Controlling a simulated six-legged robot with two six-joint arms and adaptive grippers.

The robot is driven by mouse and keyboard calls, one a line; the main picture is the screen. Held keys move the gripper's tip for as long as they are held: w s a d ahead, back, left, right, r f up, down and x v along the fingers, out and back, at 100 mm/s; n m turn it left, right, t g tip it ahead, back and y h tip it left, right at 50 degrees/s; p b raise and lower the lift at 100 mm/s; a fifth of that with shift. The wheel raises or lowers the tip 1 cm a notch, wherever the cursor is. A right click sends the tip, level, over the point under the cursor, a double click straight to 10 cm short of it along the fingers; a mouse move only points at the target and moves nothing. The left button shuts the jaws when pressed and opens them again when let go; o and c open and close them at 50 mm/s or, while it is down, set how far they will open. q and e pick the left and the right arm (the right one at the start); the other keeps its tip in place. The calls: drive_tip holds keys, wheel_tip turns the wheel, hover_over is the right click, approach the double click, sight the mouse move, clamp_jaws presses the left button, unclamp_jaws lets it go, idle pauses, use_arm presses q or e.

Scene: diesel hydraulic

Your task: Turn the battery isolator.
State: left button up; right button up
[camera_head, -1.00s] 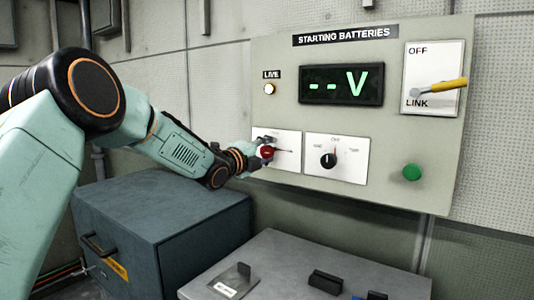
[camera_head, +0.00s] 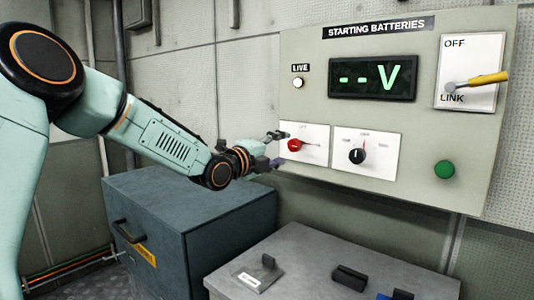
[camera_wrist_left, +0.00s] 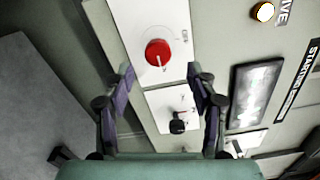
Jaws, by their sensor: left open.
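The battery isolator is a red round knob (camera_head: 294,145) on a white plate at the lower left of the "STARTING BATTERIES" panel (camera_head: 300,60). It also shows in the left wrist view (camera_wrist_left: 158,53), ahead of the fingers and roughly between their lines. My left gripper (camera_head: 278,148) is just left of the knob in the head view. The small lettering on the plate is too blurred to read. My right gripper is not in view.
A black selector knob (camera_head: 357,156) sits right of the red knob. The panel also has a yellow-handled lever (camera_head: 488,78) at LINK, a green button (camera_head: 444,170), a LIVE lamp (camera_head: 298,83) and a display (camera_head: 372,78) reading "--V". A blue-grey cabinet (camera_head: 190,215) and a grey box (camera_head: 320,265) stand below.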

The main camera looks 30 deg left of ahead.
use_arm(q)
drive_tip(key=shift+s+a, duration=0.15)
drive_tip(key=shift+s, duration=1.05)
drive_tip(key=shift+s+a, duration=0.15)
drive_tip(key=shift+s, duration=1)
drive_tip(key=shift+s+f, duration=0.1)
